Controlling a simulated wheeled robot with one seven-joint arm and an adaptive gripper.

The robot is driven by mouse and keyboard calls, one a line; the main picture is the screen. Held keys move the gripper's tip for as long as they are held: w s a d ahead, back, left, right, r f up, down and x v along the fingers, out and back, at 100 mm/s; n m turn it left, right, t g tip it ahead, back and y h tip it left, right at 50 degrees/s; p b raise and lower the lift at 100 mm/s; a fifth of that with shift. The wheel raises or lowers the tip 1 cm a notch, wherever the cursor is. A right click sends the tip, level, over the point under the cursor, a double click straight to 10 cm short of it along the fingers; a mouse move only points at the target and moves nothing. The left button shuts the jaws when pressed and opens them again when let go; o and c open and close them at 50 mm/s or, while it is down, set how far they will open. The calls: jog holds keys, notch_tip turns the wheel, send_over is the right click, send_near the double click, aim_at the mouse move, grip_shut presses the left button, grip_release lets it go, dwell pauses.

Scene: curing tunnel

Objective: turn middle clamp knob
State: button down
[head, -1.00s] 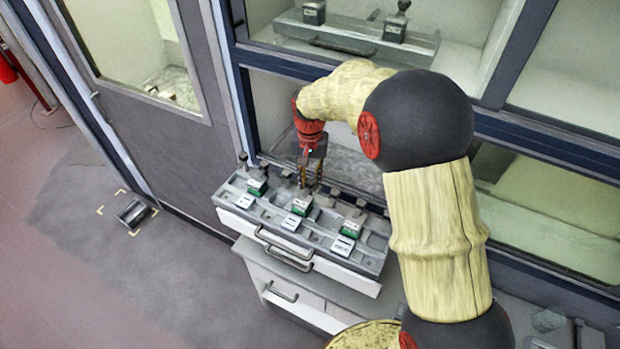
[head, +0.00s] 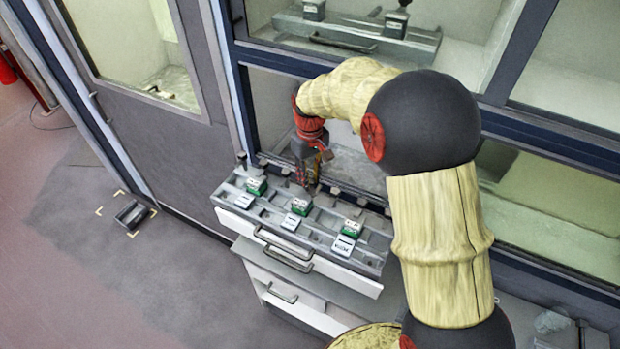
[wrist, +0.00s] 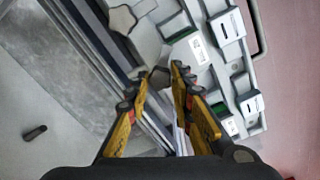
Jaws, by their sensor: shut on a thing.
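My gripper (head: 308,186) points down at the back edge of the grey tray (head: 226,197), behind the middle green-topped block (head: 301,205). In the wrist view, the yellow and black fingers of my gripper (wrist: 160,84) are closed around a small dark knob (wrist: 160,77), which shows between the fingertips. It is the middle clamp knob. In the head view my gripper hides this knob. Another dark clamp knob (head: 242,158) stands upright at the tray's back left corner, apart from my gripper.
The tray carries green-topped blocks with white-labelled pieces (head: 291,223) in front. It rests on a white drawer cabinet (head: 310,309). A blue-framed window wall stands close behind. Another tray with a handle (head: 345,44) lies behind the upper glass. A small dark bin (head: 131,213) stands on the floor.

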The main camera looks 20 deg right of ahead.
jog(key=n, duration=0.4)
jog(key=shift+n+b, duration=0.3)
jog(key=shift+n, duration=2.2)
jog(key=c, duration=1.6)
grip_release()
jog(key=shift+c, duration=0.2)
jog(key=shift+o, duration=0.5)
notch_tip(320, 180, up, 12)
